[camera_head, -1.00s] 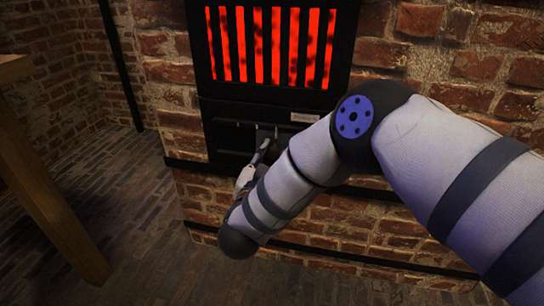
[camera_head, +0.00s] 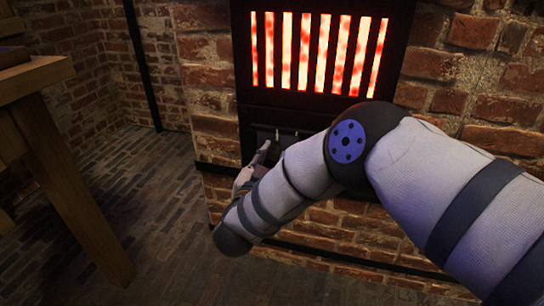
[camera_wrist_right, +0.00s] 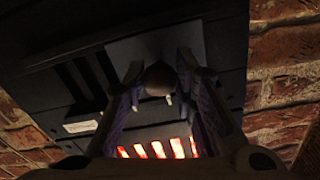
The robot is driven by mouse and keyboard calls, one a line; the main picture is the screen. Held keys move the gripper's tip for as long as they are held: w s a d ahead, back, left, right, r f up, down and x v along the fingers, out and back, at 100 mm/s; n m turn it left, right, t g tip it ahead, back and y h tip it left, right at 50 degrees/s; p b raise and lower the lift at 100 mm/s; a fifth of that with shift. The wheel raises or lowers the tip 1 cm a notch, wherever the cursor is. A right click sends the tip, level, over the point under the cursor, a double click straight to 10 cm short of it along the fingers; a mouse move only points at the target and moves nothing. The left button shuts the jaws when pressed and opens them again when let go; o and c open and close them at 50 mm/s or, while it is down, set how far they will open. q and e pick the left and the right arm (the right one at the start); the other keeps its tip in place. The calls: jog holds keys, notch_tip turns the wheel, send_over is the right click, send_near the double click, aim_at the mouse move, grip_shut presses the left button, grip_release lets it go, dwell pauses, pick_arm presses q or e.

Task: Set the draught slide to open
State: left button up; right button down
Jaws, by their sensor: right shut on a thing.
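The draught slide is a dark plate (camera_wrist_right: 150,45) with a round knob (camera_wrist_right: 158,78) in the right wrist view, on the black furnace front. My right gripper (camera_wrist_right: 155,92) is shut on the knob, one finger on each side. Dark slots (camera_wrist_right: 75,78) lie uncovered beside the plate, on its left in that view. In the head view my right gripper (camera_head: 266,153) is at the lower left of the furnace front, and my arm and hand hide most of the slide. My left gripper is not in view.
Glowing bars of the furnace grate (camera_head: 318,52) are above the slide. A pale label (camera_wrist_right: 78,127) is on the furnace front. Brick wall (camera_head: 440,75) surrounds it. A wooden table (camera_head: 40,80) stands at the left, with open brick floor (camera_head: 150,190) between.

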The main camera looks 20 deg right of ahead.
jog(key=shift+w+a, duration=0.1)
jog(key=shift+a, duration=0.1)
jog(key=c, duration=1.3)
grip_release()
jog(key=shift+a, duration=0.1)
jog(key=v, duration=1.2)
